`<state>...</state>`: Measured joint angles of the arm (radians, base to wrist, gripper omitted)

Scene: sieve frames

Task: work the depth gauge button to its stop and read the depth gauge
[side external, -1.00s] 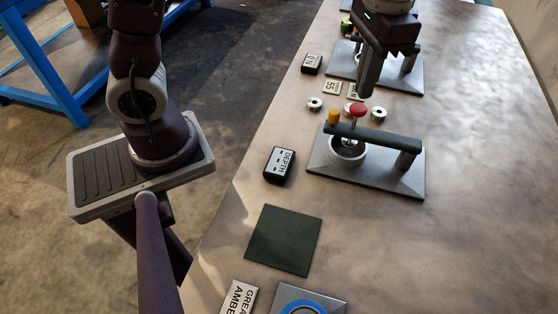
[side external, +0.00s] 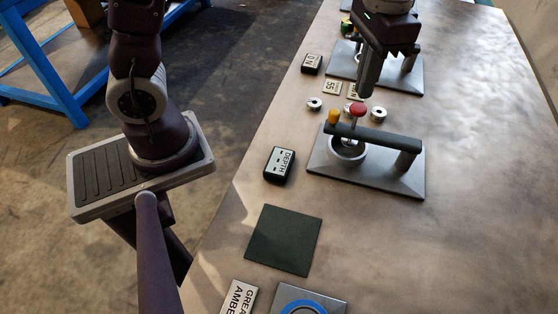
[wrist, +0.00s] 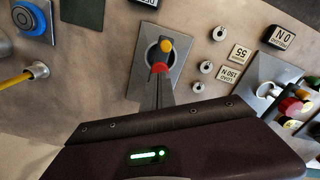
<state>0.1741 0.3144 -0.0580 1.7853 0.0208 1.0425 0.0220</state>
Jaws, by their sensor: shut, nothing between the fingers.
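The depth gauge (side external: 385,180) is a grey plate with a ring cup and a dark bridge arm over it. A red button (side external: 358,109) and a yellow knob (side external: 333,117) stand up at the arm's left part; both also show in the wrist view, red (wrist: 160,68) and yellow (wrist: 167,46). The black readout marked DEPTH (side external: 279,164) shows dash-like marks and no number I can read. My gripper (side external: 365,93) is shut and empty, pointing down, its tips close above the red button. I cannot tell whether they touch.
Several small metal rings (side external: 314,103) lie behind the gauge, with label plates (side external: 332,87) and an "0 N" readout (side external: 311,64) beyond. A second fixture (side external: 410,80) stands farther back under my arm. A dark green mat (side external: 284,240) lies in front; the table's right side is clear.

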